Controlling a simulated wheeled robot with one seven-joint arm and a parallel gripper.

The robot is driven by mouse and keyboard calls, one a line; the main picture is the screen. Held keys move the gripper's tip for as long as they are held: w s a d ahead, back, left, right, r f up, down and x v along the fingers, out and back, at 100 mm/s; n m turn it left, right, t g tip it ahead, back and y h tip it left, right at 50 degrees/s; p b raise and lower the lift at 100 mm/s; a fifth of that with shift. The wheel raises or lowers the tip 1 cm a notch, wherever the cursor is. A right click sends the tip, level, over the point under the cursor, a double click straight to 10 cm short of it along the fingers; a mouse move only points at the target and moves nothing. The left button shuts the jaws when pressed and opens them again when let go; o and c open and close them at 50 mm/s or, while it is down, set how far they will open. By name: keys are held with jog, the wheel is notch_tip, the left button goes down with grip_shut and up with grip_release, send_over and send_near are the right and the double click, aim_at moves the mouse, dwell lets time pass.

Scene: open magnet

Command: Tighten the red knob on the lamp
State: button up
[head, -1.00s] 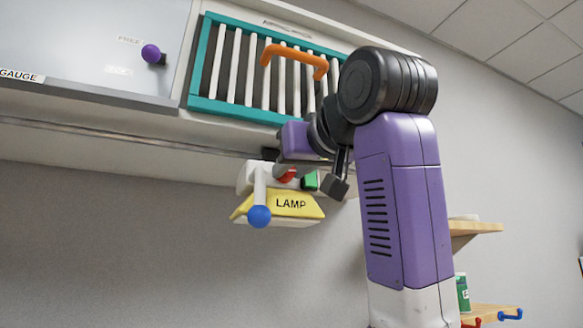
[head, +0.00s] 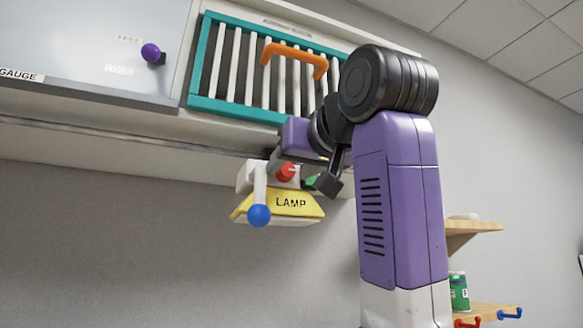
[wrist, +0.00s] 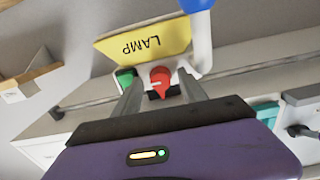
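The lamp (head: 278,205) has a yellow shade marked LAMP and hangs under the cabinet edge. Its red knob (head: 286,171) is on the lamp's white body, between a white lever with a blue ball (head: 259,215) and a green part (head: 311,182). In the wrist view the red knob (wrist: 160,77) shows between the fingertips of my gripper (wrist: 160,83). The fingers are apart, with a gap on each side of the knob. In the head view my gripper (head: 277,160) is just above the knob, partly hidden behind its own purple housing.
A teal-framed rack (head: 205,62) with white slats and an orange handle (head: 294,56) is above the lamp. A purple knob (head: 151,53) is on the grey panel at left. Wooden shelves (head: 474,228) are at right. The wall below the lamp is clear.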

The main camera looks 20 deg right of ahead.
jog(key=shift+s, duration=0.1)
jog(key=s+b, duration=0.1)
jog(key=s, duration=0.6)
jog(key=shift+s+b, duration=0.3)
dwell(0.4)
